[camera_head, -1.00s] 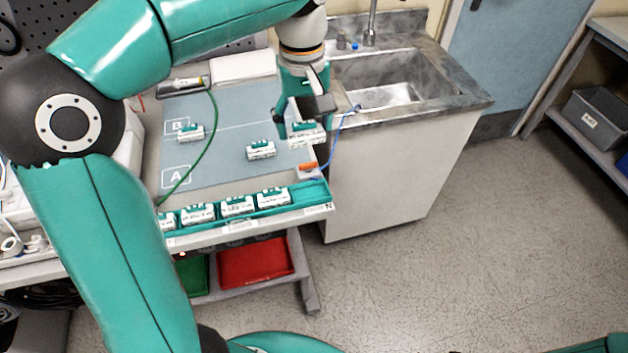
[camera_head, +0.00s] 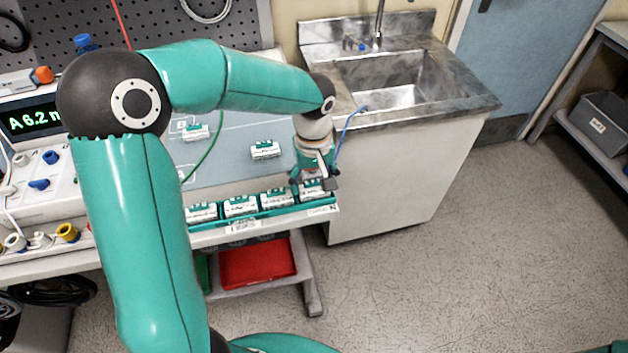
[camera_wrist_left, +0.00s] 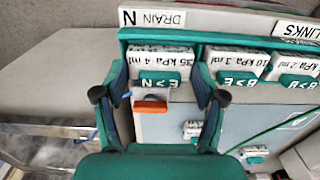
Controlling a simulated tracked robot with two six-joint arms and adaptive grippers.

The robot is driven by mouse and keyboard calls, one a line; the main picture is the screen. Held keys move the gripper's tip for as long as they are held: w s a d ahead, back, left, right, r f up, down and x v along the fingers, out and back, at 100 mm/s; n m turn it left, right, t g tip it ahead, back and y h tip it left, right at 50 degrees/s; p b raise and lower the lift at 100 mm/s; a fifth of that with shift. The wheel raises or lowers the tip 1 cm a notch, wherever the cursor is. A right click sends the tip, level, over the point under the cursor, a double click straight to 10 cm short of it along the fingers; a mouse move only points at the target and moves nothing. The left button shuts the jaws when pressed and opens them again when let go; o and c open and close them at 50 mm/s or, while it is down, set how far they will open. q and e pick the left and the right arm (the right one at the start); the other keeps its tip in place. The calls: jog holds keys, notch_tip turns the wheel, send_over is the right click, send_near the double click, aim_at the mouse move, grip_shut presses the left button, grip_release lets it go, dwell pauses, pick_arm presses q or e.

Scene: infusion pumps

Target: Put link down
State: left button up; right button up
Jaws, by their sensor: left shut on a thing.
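My left gripper (camera_head: 314,185) is at the right end of the teal link tray (camera_head: 262,220), shut on a link. In the left wrist view, that white and green link (camera_wrist_left: 160,62) marked "E>N" and "35 kPa 4 ml" sits between the fingertips (camera_wrist_left: 158,96). It is at the tray's end slot by the "N DRAIN" label (camera_wrist_left: 152,18), beside another link (camera_wrist_left: 236,62). I cannot tell whether it bears fully on the tray floor. My right gripper is out of view.
Several other links, such as one link (camera_head: 240,206), stand in the tray. Two links, a left one (camera_head: 195,132) and a middle one (camera_head: 264,149), lie on the grey-blue mat (camera_head: 235,170). An orange piece (camera_wrist_left: 168,134) lies near my fingers. A sink (camera_head: 390,80) stands right.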

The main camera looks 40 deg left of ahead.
aim_at(314, 183)
pick_arm(q)
jog(key=shift+f, duration=0.1)
jog(key=shift+f, duration=0.1)
jog(key=o, duration=1.1)
jog(key=shift+o, duration=0.2)
notch_tip(314, 183, up, 12)
dwell(0.3)
